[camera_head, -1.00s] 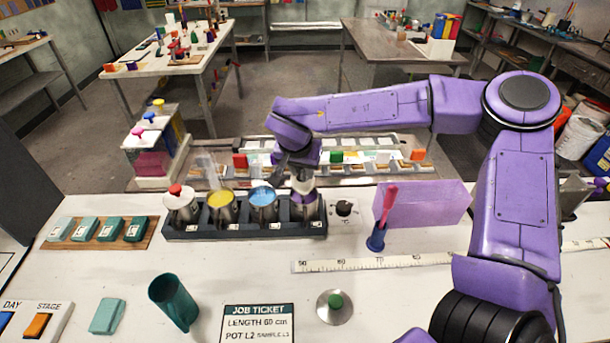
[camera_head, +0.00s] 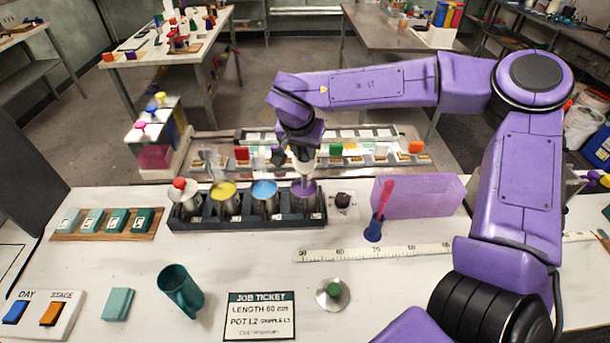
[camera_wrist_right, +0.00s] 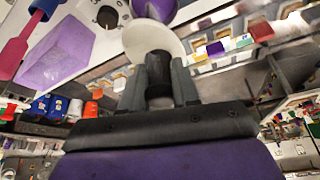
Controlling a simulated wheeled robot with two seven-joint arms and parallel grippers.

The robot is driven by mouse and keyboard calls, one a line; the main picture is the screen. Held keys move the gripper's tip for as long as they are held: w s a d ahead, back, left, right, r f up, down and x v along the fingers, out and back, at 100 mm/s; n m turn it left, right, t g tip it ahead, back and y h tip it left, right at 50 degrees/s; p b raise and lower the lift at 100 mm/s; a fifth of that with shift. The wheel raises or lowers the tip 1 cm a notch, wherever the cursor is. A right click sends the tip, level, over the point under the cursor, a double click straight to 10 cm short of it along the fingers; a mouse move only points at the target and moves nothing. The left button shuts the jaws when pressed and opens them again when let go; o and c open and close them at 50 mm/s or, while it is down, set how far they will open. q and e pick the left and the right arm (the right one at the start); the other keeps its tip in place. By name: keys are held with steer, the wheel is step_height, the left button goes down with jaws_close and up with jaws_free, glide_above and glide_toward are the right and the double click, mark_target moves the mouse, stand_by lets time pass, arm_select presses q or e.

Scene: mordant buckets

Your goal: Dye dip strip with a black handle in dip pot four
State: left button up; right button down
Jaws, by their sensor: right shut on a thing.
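My right gripper (camera_head: 302,150) is shut on the black handle (camera_wrist_right: 158,72) of a dip strip, above the row of pots. A pale round disc (camera_wrist_right: 150,38) sits at the far end of the handle in the wrist view. Below it stands dip pot four (camera_head: 304,190), the rightmost pot, with purple liquid. A pale part (camera_head: 308,168) shows between the gripper and the pot; whether its lower end is inside the pot I cannot tell. The purple of the pot also shows at the top of the wrist view (camera_wrist_right: 155,6). My left gripper is not in view.
Left of pot four are a blue pot (camera_head: 264,190), a yellow pot (camera_head: 223,191) and a red-knobbed lidded pot (camera_head: 183,190) in a dark rack (camera_head: 245,222). A purple block (camera_head: 425,208) and a ruler (camera_head: 385,253) lie right. A teal cup (camera_head: 180,289) and a green-knobbed lid (camera_head: 333,294) are in front.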

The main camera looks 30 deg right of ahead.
steer(key=shift+f+b, duration=1.45)
steer(key=shift+f, duration=2.75)
steer(key=shift+s+d+r+p, duration=0.15)
steer(key=shift+d+r+p, duration=0.1)
steer(key=shift+p, duration=0.7)
